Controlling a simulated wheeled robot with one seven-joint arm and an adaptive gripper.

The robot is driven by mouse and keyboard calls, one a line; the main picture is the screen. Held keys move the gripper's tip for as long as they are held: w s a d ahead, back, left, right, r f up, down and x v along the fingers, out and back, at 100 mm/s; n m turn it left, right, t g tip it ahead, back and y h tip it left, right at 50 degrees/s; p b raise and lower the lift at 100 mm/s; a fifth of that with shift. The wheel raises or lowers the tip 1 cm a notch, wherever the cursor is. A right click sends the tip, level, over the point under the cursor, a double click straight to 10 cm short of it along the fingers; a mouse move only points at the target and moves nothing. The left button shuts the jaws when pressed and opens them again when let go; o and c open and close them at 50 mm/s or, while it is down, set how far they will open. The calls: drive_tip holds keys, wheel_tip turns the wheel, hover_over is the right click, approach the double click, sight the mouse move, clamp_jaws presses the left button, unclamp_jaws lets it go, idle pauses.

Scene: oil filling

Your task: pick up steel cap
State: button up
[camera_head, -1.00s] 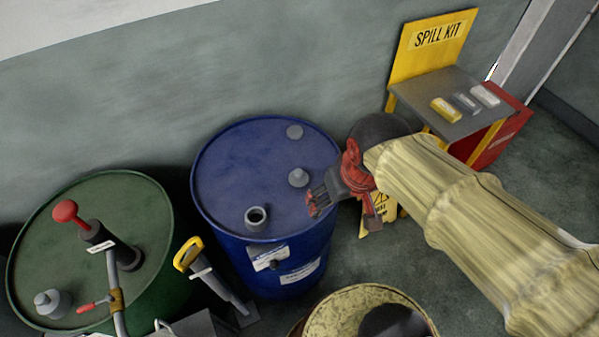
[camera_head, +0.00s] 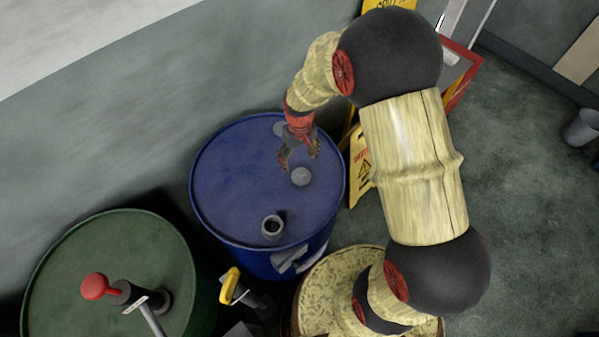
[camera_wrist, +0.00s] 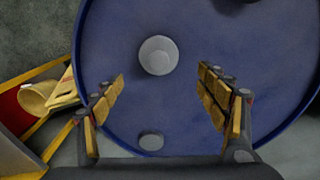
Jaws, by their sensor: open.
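The steel cap (camera_head: 301,176) is a small grey cap on the top of the blue drum (camera_head: 235,180), right of its middle. In the wrist view the cap (camera_wrist: 158,55) is a pale round shape between the lines of the two fingers, a little beyond the fingertips. My gripper (camera_head: 299,160) points down over the drum, just behind the cap, with its fingers spread and empty. In the wrist view the gripper (camera_wrist: 162,76) shows a wide gap between its padded fingers. No contact with the cap shows.
An open grey neck (camera_head: 273,226) rises from the drum's front. A flat bung (camera_wrist: 151,140) lies between the fingers' bases in the wrist view. A green drum (camera_head: 60,270) with a red-knobbed pump (camera_head: 100,287) stands left. A yellow sign (camera_head: 361,170) stands close right of the blue drum.

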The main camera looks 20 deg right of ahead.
sight(301, 171)
drive_tip(key=shift+s+d+f, duration=0.1)
drive_tip(key=shift+f, duration=1.25)
drive_tip(key=f, duration=0.5)
drive_tip(key=shift+s+b, duration=0.3)
drive_tip(key=shift+s, duration=0.05)
drive_tip(key=shift+r, duration=0.1)
drive_tip(key=c, duration=0.4)
drive_tip(key=c, duration=1)
drive_tip(key=shift+o, duration=0.2)
